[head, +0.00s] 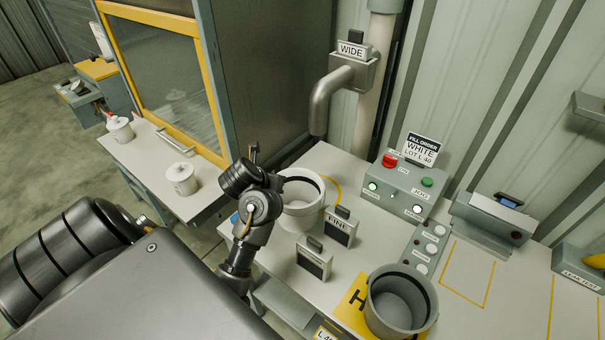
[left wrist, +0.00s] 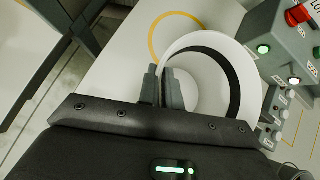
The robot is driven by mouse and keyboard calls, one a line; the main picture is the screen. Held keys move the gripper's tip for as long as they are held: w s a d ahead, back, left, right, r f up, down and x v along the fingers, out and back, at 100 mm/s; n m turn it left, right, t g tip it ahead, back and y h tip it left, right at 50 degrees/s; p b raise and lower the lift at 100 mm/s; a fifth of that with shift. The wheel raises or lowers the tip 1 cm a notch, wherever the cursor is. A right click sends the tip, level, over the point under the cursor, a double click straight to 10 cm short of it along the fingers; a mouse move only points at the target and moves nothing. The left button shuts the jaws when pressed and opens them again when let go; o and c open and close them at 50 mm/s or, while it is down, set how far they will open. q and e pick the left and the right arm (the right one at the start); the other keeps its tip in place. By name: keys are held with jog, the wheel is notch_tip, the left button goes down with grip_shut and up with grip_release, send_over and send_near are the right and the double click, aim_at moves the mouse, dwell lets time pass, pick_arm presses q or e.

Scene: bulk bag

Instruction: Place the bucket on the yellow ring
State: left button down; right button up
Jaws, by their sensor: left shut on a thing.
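A white bucket (head: 301,214) with a dark band inside its rim is at the left part of the bench, below the bent grey pipe. It also shows in the left wrist view (left wrist: 206,50). My left gripper (left wrist: 166,88) is shut on the near side of the bucket's wall; in the head view my arm hides part of that side. The yellow ring (head: 336,187) shows as an arc behind the bucket, and again in the left wrist view (left wrist: 156,31). The bucket hides the rest of the ring. I cannot tell whether the bucket touches the bench. My right gripper is not in view.
Blocks labelled FINE (head: 341,228) and another label (head: 314,260) stand close to the bucket. A grey bucket (head: 402,300) is at front right. A control box (head: 397,188) stands behind. The WIDE pipe (head: 322,110) hangs above. White lidded pots (head: 182,180) sit on the left table.

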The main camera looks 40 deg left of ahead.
pick_arm(q)
jog(key=w+a+f+b, duration=0.1)
jog(key=w+a+b, duration=0.1)
jog(key=w, duration=0.5)
jog(key=w+a+f+b, duration=0.2)
jog(key=w+b, duration=0.1)
jog(key=w, duration=0.4)
jog(key=shift+w+f, duration=0.15)
jog(key=shift+f, duration=0.15)
jog(key=c, duration=2)
grip_release()
jog(key=shift+f, duration=0.2)
jog(key=shift+c, duration=0.2)
jog(key=o, duration=0.5)
jog(key=shift+d, duration=0.1)
jog(key=shift+c, duration=0.2)
